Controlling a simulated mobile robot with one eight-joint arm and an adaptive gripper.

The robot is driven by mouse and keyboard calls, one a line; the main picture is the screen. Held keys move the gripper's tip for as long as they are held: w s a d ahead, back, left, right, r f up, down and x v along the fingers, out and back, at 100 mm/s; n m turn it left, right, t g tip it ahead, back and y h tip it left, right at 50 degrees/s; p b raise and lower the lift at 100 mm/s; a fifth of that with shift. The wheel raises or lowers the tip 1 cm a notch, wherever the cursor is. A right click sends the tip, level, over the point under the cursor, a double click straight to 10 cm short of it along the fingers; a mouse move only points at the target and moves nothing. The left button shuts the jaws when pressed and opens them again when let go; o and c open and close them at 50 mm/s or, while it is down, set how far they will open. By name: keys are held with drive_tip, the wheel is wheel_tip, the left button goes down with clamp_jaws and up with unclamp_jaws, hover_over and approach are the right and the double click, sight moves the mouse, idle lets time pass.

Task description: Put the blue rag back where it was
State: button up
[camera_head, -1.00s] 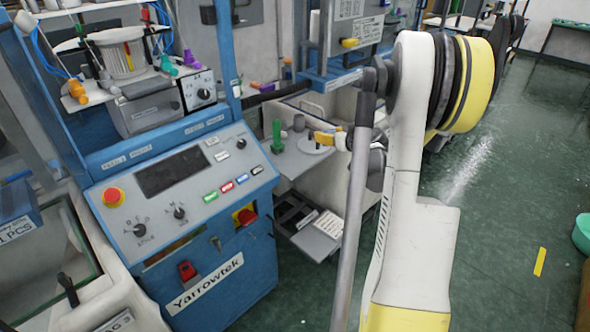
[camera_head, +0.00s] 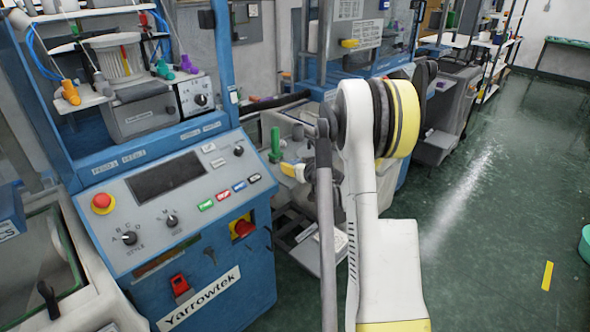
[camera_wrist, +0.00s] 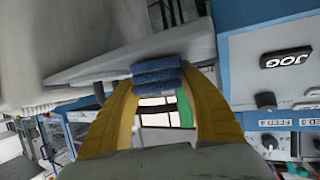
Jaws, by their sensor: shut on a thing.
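The blue rag (camera_wrist: 157,74) is a small folded dark-blue cloth in the wrist view. My gripper (camera_wrist: 166,84) has its two yellow fingers closed on it, one at each side, and the rag sits at the fingertips. In the head view only a yellow and white part of my gripper (camera_head: 290,170) shows, left of my arm and near a pale shelf. The rag cannot be made out in the head view.
A blue Yarrowtek machine (camera_head: 215,270) with a sloped grey control panel (camera_head: 130,215) stands close at left. A green upright peg (camera_head: 275,143) is near my gripper. Open green floor (camera_head: 480,220) lies to the right.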

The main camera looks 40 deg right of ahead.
drive_tip(key=shift+f, duration=0.25)
drive_tip(key=o, duration=1.1)
drive_tip(key=shift+r, duration=0.1)
